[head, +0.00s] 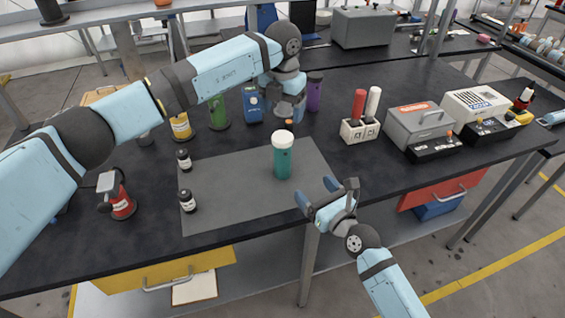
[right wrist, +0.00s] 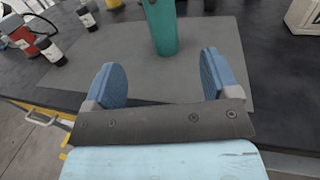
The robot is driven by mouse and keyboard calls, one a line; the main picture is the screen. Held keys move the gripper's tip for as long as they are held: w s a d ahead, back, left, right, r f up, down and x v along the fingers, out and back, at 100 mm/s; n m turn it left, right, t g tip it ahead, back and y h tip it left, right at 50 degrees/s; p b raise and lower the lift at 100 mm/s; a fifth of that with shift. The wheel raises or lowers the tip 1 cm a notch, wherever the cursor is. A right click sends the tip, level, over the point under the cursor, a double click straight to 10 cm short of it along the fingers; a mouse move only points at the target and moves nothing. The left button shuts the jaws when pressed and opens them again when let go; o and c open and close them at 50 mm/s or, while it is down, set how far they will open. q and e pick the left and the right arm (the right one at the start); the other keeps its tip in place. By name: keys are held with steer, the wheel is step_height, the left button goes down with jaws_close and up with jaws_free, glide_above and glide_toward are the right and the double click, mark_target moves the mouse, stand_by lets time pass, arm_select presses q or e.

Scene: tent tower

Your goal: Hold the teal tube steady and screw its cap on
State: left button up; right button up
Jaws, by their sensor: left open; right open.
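The teal tube (head: 283,162) stands upright on the grey mat (head: 235,190), with a white cap (head: 283,139) on its top. The head view does not show how tightly the cap sits. My left gripper (head: 290,108) is open above and behind the cap, fingers pointing down, apart from it as far as I can see. My right gripper (head: 318,192) is open and empty at the front edge of the table, to the right and in front of the tube. In the right wrist view the tube's lower part (right wrist: 162,30) stands ahead, beyond the two open fingers (right wrist: 160,80).
Two small dark bottles (head: 184,160) (head: 188,200) stand on the mat's left edge. A red can (head: 122,205) is farther left. Yellow, green, blue and purple (head: 314,92) containers stand behind. A white holder (head: 360,130) and grey toolbox (head: 418,124) stand to the right.

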mark_target(287, 160)
steer(key=shift+w, duration=0.15)
steer(key=x, duration=1.3)
steer(key=shift+w+a, duration=0.2)
steer(key=shift+w, duration=0.05)
jaws_close()
arm_select(q)
steer(key=n, duration=0.7)
steer(key=shift+d, duration=0.1)
steer(key=n, duration=0.6)
steer(key=shift+n, duration=0.3)
steer(key=shift+f, duration=0.1)
steer(key=shift+f, duration=3.95)
steer(key=shift+c, duration=0.4)
